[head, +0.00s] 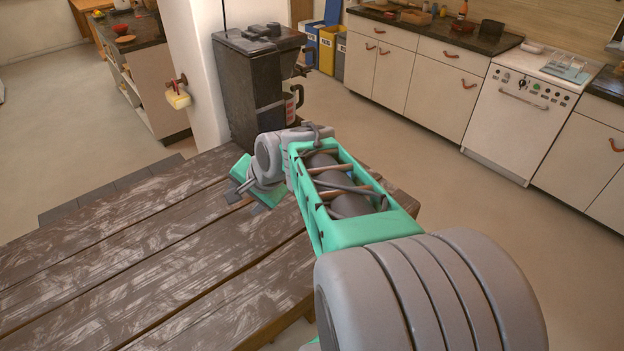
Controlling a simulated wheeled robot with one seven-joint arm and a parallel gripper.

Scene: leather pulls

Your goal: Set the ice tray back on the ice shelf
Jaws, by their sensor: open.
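I cannot make out an ice tray or an ice shelf for certain. My arm reaches from the lower right over the wooden table (130,240). My gripper (246,200) is at its far end, low over the table's far part, in front of the black machine. It is open, with dark fingertips close to the boards. I see nothing held in it, though my own wrist partly hides the space around the fingers.
White cabinets (437,85) and a white appliance (515,120) line the right wall. Open floor (450,200) lies between.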

